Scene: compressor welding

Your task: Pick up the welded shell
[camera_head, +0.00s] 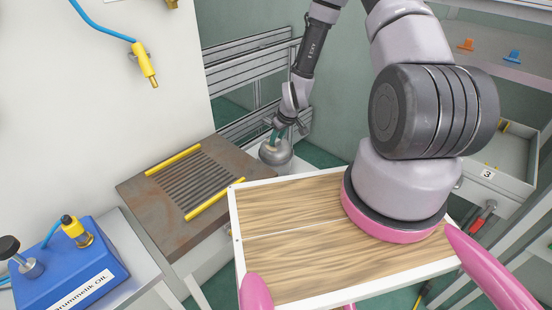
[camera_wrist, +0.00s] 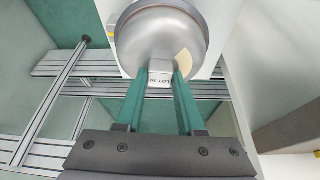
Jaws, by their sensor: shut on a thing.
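The welded shell (camera_head: 277,153) is a silver, rounded metal body at the middle of the head view, just beyond the right back corner of a brown metal table. My gripper (camera_head: 275,137) reaches down to it from above. In the wrist view the shell (camera_wrist: 160,45) fills the top middle. The two teal fingers of my gripper (camera_wrist: 160,82) are shut on a small light block with dark lettering at the shell's near side. The shell's underside is hidden, and I cannot tell whether it rests on something.
The brown table (camera_head: 140,190) carries a slatted grate (camera_head: 195,180) between yellow bars. A blue oil box (camera_head: 75,270) stands at lower left. A yellow tool (camera_head: 146,65) hangs on the white wall. Aluminium rails (camera_head: 245,65) stand behind the shell. A drawer marked 3 (camera_head: 487,174) is at right.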

